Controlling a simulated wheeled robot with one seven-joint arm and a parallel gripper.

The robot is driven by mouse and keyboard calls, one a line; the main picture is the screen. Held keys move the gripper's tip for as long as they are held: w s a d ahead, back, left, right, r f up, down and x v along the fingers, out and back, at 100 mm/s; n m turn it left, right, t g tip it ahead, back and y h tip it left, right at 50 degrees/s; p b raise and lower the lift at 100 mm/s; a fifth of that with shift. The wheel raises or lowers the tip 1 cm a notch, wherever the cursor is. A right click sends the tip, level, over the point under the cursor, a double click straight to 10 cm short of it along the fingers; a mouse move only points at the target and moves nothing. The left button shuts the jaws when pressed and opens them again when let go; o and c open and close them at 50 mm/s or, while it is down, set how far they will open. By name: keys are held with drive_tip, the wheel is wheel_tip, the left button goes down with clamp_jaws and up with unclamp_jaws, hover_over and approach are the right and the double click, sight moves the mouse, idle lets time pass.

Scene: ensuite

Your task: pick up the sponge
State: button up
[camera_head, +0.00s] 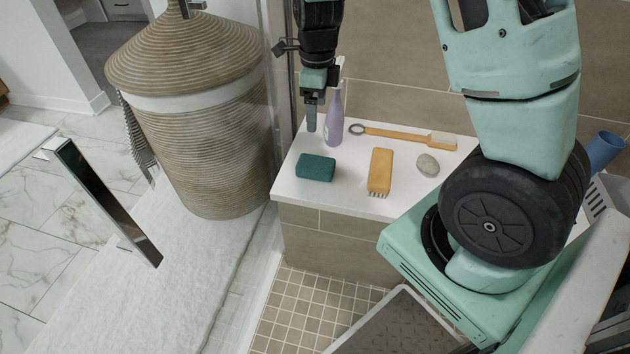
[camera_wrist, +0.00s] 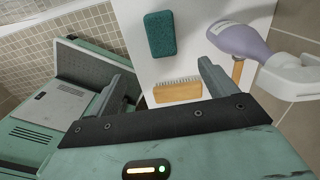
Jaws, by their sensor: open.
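The sponge (camera_head: 315,167) is a dark teal block lying flat near the left end of the white bench top. In the wrist view the sponge (camera_wrist: 161,34) lies beyond my fingertips, near the top. My gripper (camera_head: 313,118) hangs above the back left of the bench, behind the sponge and apart from it. In the wrist view my gripper (camera_wrist: 165,75) has its two fingers spread wide with nothing held between them.
A lavender bottle (camera_head: 334,112) stands close beside my gripper. A wooden brush (camera_head: 380,170), a long-handled brush (camera_head: 400,135) and a grey stone (camera_head: 428,165) lie to the right. A wicker hamper (camera_head: 215,130) stands left, past a glass panel edge.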

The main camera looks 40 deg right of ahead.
drive_tip(key=b, duration=0.5)
hover_over(316, 162)
drive_tip(key=f, duration=1.2)
drive_tip(key=shift+s+d, duration=0.2)
drive_tip(key=shift+w+a+f+b, duration=0.15)
drive_tip(key=shift+f+b, duration=0.7)
drive_tip(key=shift+f, duration=0.65)
drive_tip(key=shift+a+f+b, duration=0.1)
drive_tip(key=shift+f+b, duration=0.75)
drive_tip(key=shift+f, duration=0.6)
drive_tip(key=shift+r, duration=0.1)
drive_tip(key=c, duration=1.1)
drive_tip(key=shift+o, duration=0.2)
wheel_tip(316, 162, up, 10)
drive_tip(key=p, duration=0.4)
drive_tip(key=shift+p, duration=0.35)
drive_tip(key=shift+o, duration=0.3)
